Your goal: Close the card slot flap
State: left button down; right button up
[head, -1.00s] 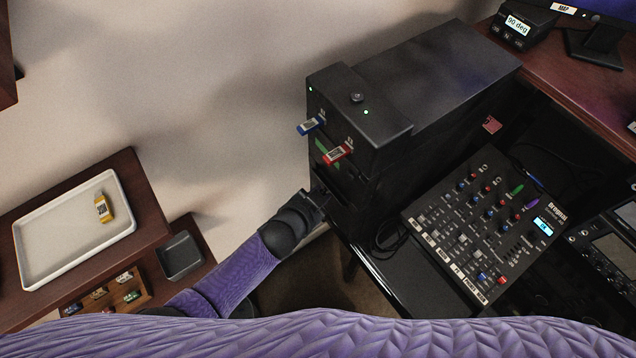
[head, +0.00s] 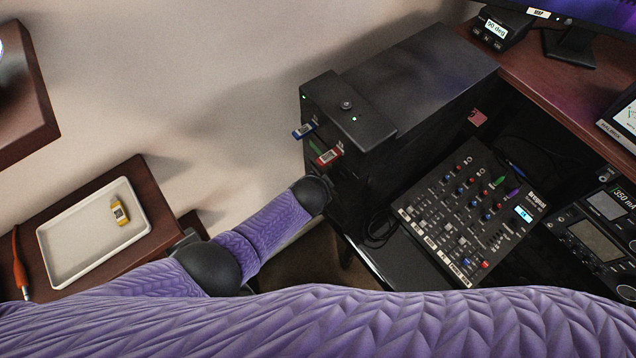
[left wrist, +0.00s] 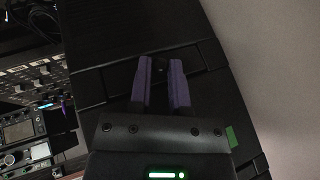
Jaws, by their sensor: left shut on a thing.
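The black tower unit (head: 420,75) stands against the wall, with its front facing left. My right gripper is not in view.
A mixer panel (head: 470,210) lies to the right. A white tray (head: 62,218) with a yellow item (head: 120,211) is at left.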

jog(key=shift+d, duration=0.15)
pick_arm(q)
jog(key=c, duration=0.9)
grip_release()
jog(key=shift+o, duration=0.2)
jog(key=p+v, duration=0.7)
jog(key=v, duration=0.3)
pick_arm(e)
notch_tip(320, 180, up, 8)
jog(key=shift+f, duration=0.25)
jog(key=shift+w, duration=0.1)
